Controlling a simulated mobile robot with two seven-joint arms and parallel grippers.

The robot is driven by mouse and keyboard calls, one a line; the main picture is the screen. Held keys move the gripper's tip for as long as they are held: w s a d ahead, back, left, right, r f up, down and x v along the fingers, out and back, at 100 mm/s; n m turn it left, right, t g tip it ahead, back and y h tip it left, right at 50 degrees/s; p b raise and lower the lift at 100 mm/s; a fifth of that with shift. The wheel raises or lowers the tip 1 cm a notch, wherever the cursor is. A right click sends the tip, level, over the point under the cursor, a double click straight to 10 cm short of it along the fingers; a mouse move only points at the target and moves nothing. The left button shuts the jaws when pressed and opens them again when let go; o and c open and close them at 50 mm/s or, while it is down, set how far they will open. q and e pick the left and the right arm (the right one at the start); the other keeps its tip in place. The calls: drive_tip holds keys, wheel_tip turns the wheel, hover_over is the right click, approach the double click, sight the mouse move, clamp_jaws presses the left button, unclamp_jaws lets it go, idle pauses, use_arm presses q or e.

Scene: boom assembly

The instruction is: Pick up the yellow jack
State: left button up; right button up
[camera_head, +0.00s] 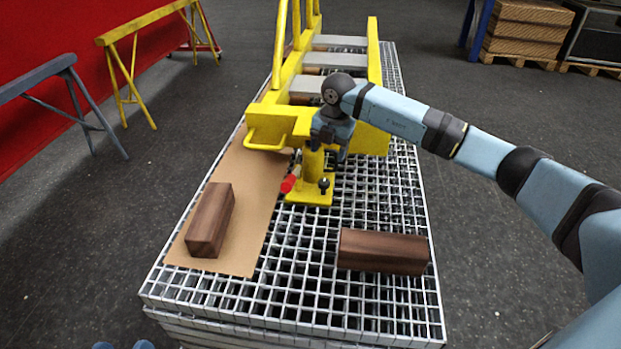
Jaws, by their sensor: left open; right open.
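The yellow jack (309,194) stands upright on the metal grating, with a square yellow base plate, a red-tipped handle (288,184) and a black knob (324,184). It is under the front end of the yellow boom frame (272,123). My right gripper (328,158) is open and points down at the upper part of the jack, overlapping it in the picture. I cannot tell whether the fingers touch it. The gripper hides part of the jack's top. My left gripper is not in view.
The grating (385,202) tops a stacked platform. A brown block (211,220) lies on a cardboard sheet (228,262) at left; another block (383,251) lies at right. Sawhorses, one yellow (135,36) and one grey (38,76), stand left. The grating before the jack is clear.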

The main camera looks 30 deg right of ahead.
sight(323, 181)
drive_tip(key=f, duration=0.2)
drive_tip(key=f+b, duration=0.1)
drive_tip(key=f, duration=0.2)
drive_tip(key=f+b, duration=0.1)
drive_tip(key=f, duration=0.1)
drive_tip(key=shift+w+a+f, duration=0.25)
drive_tip(key=shift+a+f, duration=0.05)
drive_tip(key=shift+a, duration=0.05)
drive_tip(key=shift+f, duration=0.35)
drive_tip(key=f+b, duration=0.1)
drive_tip(key=f, duration=0.1)
drive_tip(key=f+b, duration=0.1)
drive_tip(key=f, duration=0.2)
drive_tip(key=shift+w, duration=0.2)
use_arm(q)
drive_tip(key=shift+d+f+h, duration=0.3)
drive_tip(key=shift+d+h, duration=0.35)
drive_tip(key=shift+h, duration=0.05)
use_arm(e)
drive_tip(key=shift+r, duration=0.1)
drive_tip(key=shift+c, duration=0.2)
clamp_jaws()
drive_tip(key=shift+w+r, duration=0.2)
